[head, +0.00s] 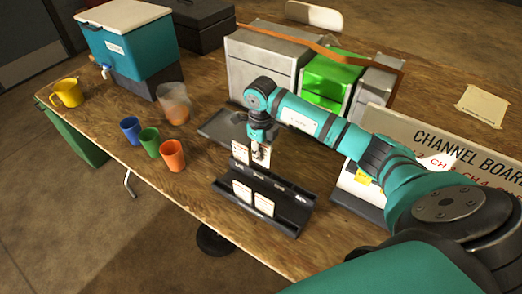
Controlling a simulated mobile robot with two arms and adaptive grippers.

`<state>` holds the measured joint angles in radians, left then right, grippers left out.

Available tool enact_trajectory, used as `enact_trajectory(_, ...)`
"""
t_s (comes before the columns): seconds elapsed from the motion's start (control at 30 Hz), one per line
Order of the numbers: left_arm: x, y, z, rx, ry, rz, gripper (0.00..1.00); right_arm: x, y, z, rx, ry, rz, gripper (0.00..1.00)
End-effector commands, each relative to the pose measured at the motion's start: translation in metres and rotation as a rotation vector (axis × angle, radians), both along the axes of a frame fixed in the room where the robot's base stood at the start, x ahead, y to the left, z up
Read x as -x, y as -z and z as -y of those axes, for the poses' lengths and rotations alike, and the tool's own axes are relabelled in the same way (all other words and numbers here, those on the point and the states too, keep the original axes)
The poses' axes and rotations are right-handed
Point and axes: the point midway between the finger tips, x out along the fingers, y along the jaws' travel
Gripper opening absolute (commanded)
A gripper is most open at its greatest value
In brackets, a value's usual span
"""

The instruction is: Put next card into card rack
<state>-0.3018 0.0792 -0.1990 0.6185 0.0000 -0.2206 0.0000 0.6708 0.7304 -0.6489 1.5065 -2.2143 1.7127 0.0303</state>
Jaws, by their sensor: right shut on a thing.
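The black card rack (284,220) stands on the wooden table, left of the channel board. Two white cards (242,191) stand upright side by side in its front row. Another white card (240,152) shows at the rack's back left, beside my right gripper. My right gripper (262,152) points down over the back of the rack and is shut on a white card (266,157), mostly hidden by the fingers. I cannot tell whether this card touches the rack. My left gripper is out of view.
A dark tray (217,127) lies behind the rack. Blue, green and orange cups (172,156) and a clear pitcher (174,103) stand to the left. The channel board (420,150) stands at the right. Metal boxes and a green box (330,82) stand behind my arm.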

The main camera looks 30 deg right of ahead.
Motion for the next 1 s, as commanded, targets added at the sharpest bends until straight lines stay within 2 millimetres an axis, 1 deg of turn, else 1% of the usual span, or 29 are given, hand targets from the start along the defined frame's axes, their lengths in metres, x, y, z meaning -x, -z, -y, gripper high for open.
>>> enact_trajectory(0.03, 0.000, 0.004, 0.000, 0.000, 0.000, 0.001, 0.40, 0.000, 0.005, 0.000, 0.000, 0.000, 0.000, 0.00)
enact_trajectory(0.63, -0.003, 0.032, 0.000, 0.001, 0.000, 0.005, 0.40, 0.000, 0.041, 0.000, 0.000, 0.001, 0.001, 0.00)
enact_trajectory(0.8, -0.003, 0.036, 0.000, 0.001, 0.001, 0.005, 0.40, 0.000, 0.047, 0.000, 0.000, 0.001, 0.000, 0.00)
enact_trajectory(1.0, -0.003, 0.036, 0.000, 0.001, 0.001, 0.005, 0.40, 0.000, 0.047, 0.000, 0.000, 0.001, 0.000, 0.00)
